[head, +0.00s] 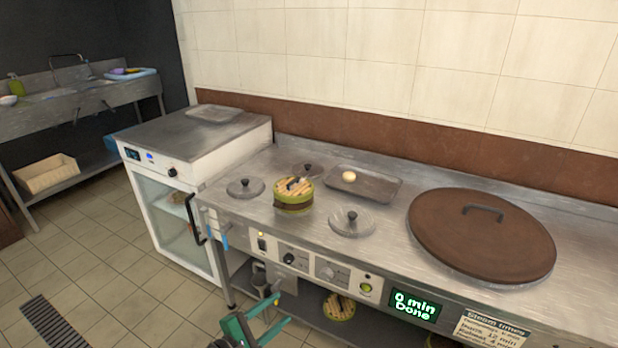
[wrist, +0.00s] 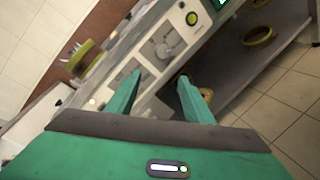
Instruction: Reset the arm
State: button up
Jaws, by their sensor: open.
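My gripper (head: 250,322) is green and shows at the bottom of the head view, low in front of the steel counter. In the wrist view my gripper (wrist: 160,85) has its two green fingers apart with nothing held between them. The fingers point toward the counter's front panel of knobs (wrist: 163,45), which lies beyond them. The gripper is clear of the counter top. The rest of my arm is mostly out of view.
The counter (head: 390,240) holds a green-rimmed steamer basket (head: 293,197), several small steel lids, a tray (head: 366,187) with a round bun, and a large brown lid (head: 482,236). A display (head: 414,306) reads "0 min Done". A glass-doored cabinet (head: 180,220) stands left. Tiled floor is free.

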jog(key=w+d+r+m+g, duration=0.2)
jog(key=d+r+m+g, duration=0.25)
jog(key=d, duration=0.45)
jog(key=w+d+r+m+g, duration=0.25)
jog(key=d+r, duration=0.25)
jog(key=d, duration=0.4)
jog(key=w+d+r+m+g, duration=0.2)
jog(key=d+r+m+g, duration=0.25)
jog(key=d, duration=0.45)
jog(key=s+d+r+m+g+y, duration=0.1)
jog(key=s+d+r+m+y, duration=0.3)
jog(key=s+d+r, duration=0.5)
jog(key=s+d+r+m+g+y, duration=0.2)
jog(key=s+d+r+m+y, duration=0.2)
jog(key=s+d, duration=0.55)
jog(key=s+d+r+m+t+y, duration=0.1)
jog(key=s+d+m, duration=0.1)
jog(key=s, duration=0.4)
jog(key=s+d+r+m+t+y, duration=0.1)
jog(key=s+d+r+m, duration=0.1)
jog(key=s, duration=0.4)
jog(key=shift+d+r+m, duration=0.15)
jog(key=shift+r+m, duration=0.1)
jog(key=shift+m, duration=0.1)
